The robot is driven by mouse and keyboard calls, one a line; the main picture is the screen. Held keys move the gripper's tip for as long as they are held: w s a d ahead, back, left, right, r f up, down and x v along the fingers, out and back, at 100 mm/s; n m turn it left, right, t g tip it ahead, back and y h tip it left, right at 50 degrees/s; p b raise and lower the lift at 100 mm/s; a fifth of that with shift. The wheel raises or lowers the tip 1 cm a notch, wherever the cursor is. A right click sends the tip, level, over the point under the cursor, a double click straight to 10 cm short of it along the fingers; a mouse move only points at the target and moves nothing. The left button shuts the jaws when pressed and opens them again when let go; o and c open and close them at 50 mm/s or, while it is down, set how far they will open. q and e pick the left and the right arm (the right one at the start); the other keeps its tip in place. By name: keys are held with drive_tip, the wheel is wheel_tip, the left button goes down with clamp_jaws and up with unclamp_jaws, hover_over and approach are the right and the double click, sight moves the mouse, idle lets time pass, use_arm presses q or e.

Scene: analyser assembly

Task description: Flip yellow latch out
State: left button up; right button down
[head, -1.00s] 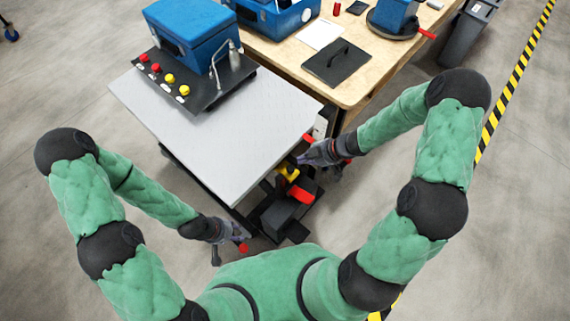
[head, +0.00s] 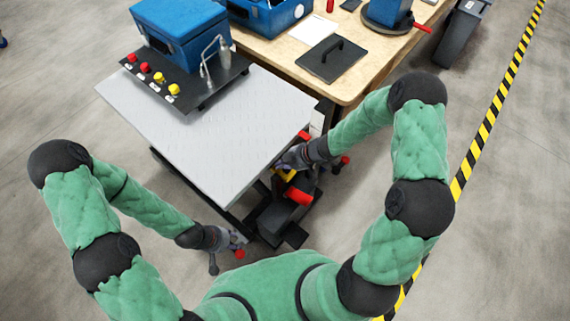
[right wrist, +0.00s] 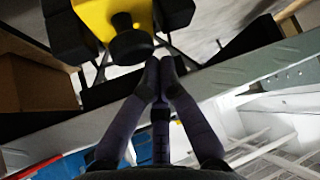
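The yellow latch (head: 286,175) is at the near right corner of the grey-topped cart, partly hidden by my right gripper (head: 279,163). In the right wrist view, the yellow latch (right wrist: 112,14) is at the top, with a round black knob (right wrist: 131,46) in front. My right gripper's fingers (right wrist: 159,62) meet at the tips just below and right of the knob, with nothing visible between them. Whether they touch the knob is unclear. My left gripper (head: 234,243) is low at the cart's near edge, beside a red knob (head: 240,254); its fingers are too small to read.
The cart top (head: 220,135) carries a blue analyser box (head: 180,35) on a black base. A red handle (head: 298,196) sits close below the latch. A wooden table (head: 350,85) stands behind. Open floor lies to the right.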

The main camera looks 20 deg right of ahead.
drive_tip(key=shift+d, duration=0.1)
use_arm(q)
wheel_tip(320, 180, up, 3)
drive_tip(key=p, duration=0.2)
drive_tip(key=shift+f+p, duration=0.1)
drive_tip(key=shift+p, duration=0.3)
use_arm(e)
drive_tip(key=s+d, duration=0.3)
drive_tip(key=s, duration=0.2)
drive_tip(key=shift+s+d, duration=0.25)
drive_tip(key=shift+r, duration=0.1)
